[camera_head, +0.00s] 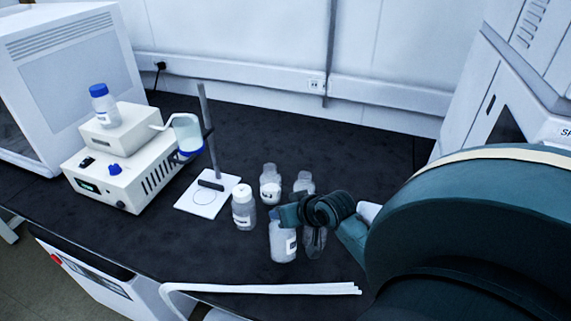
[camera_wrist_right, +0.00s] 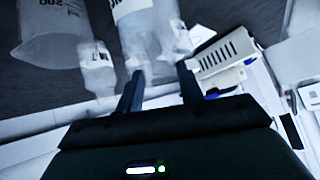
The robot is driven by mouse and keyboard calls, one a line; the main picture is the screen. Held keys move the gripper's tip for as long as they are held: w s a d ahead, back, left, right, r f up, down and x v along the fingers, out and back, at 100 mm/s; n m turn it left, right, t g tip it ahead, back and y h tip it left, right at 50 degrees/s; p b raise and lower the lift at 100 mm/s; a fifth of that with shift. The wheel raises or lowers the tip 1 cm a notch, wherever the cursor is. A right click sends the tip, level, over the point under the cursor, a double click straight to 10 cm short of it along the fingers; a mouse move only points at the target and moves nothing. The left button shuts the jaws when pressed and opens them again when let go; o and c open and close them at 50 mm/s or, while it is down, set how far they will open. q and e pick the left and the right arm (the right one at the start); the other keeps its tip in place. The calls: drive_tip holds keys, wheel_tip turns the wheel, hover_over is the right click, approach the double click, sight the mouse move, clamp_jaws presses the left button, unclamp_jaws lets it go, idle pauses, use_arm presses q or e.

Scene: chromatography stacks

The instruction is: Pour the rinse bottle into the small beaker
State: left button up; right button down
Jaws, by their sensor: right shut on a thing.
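My right gripper (camera_head: 287,214) is at the top of a clear bottle with a white label (camera_head: 283,241), among the vessels on the dark bench. In the right wrist view my right gripper (camera_wrist_right: 159,88) has its fingers on either side of a labelled clear bottle (camera_wrist_right: 146,38), shut on its upper part. I cannot tell from the label whether it is the rinse bottle. A clear vessel (camera_head: 315,241), partly hidden by my gripper, stands just right of it. I cannot tell which vessel is the small beaker. My left gripper is out of view.
A white-capped bottle (camera_head: 243,208) and two clear bottles (camera_head: 270,184) (camera_head: 304,182) stand close by. A stand with a white base (camera_head: 207,197) and a white instrument (camera_head: 125,170) with a blue-capped bottle (camera_head: 104,106) are left. The wrist view shows a large graduated vessel (camera_wrist_right: 50,32).

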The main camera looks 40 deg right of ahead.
drive_tip(key=shift+w+d, duration=0.2)
drive_tip(key=shift+w, duration=0.05)
drive_tip(key=shift+w+f+g+y, duration=0.1)
drive_tip(key=shift+g+y, duration=0.2)
drive_tip(key=shift+g, duration=0.2)
drive_tip(key=shift+w+d+m+g, duration=0.15)
drive_tip(key=shift+m+g, duration=0.15)
drive_tip(key=shift+f+y, duration=0.15)
drive_tip(key=shift+y, duration=0.25)
